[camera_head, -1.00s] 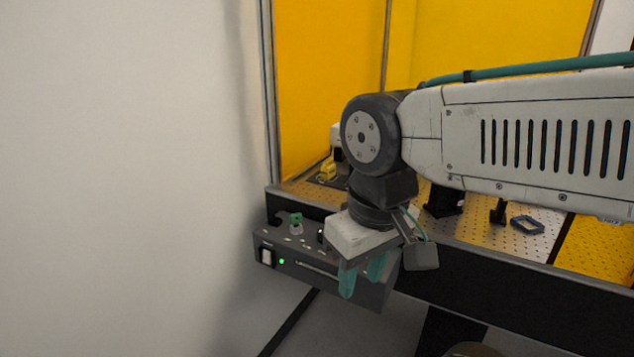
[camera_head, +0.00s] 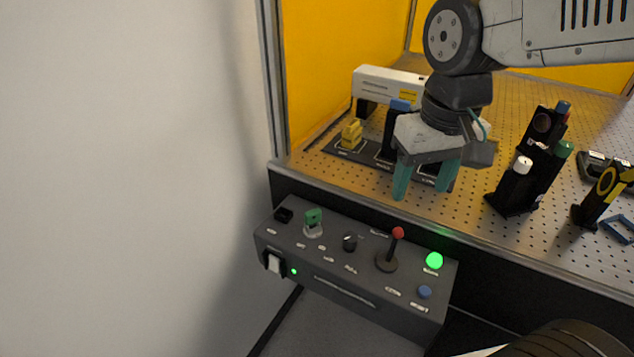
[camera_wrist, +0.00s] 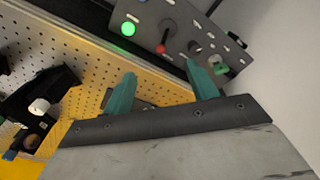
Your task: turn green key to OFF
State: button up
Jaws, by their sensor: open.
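The green key (camera_head: 313,218) stands upright in its switch near the left end of the dark control box (camera_head: 345,292). In the wrist view the green key (camera_wrist: 219,68) shows at the right, beyond the right fingertip. Its OFF marking is too small to read. My gripper (camera_head: 422,190) has teal fingers, spread apart and empty, above the front edge of the perforated table, up and to the right of the key. In the wrist view my gripper (camera_wrist: 160,78) points toward the box, with nothing between its fingers.
The box also carries a black knob (camera_head: 350,242), a red-topped joystick (camera_head: 397,234), a lit green button (camera_head: 434,261), a blue button (camera_head: 425,292) and a white rocker switch (camera_head: 273,263). Optical mounts (camera_head: 516,187) stand on the perforated table (camera_head: 470,225). A white wall (camera_head: 120,180) lies close at left.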

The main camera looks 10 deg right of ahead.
jog(key=w+a+f+n, duration=0.1)
jog(key=w+a+f, duration=0.2)
jog(key=w+a, duration=0.3)
jog(key=n, duration=0.1)
send_over(312, 210)
jog(key=shift+g, duration=0.4)
jog(key=f, duration=0.5)
jog(key=shift+s+d+f, duration=0.1)
jog(key=shift+d+f, duration=0.2)
jog(key=shift+f, duration=0.1)
jog(key=shift+a+f, duration=0.25)
notch_tip(312, 210, down, 8)
jog(key=shift+r, duration=0.2)
jog(key=c, duration=1)
jog(key=shift+m, duration=1.2)
jog(key=shift+c, duration=0.2)
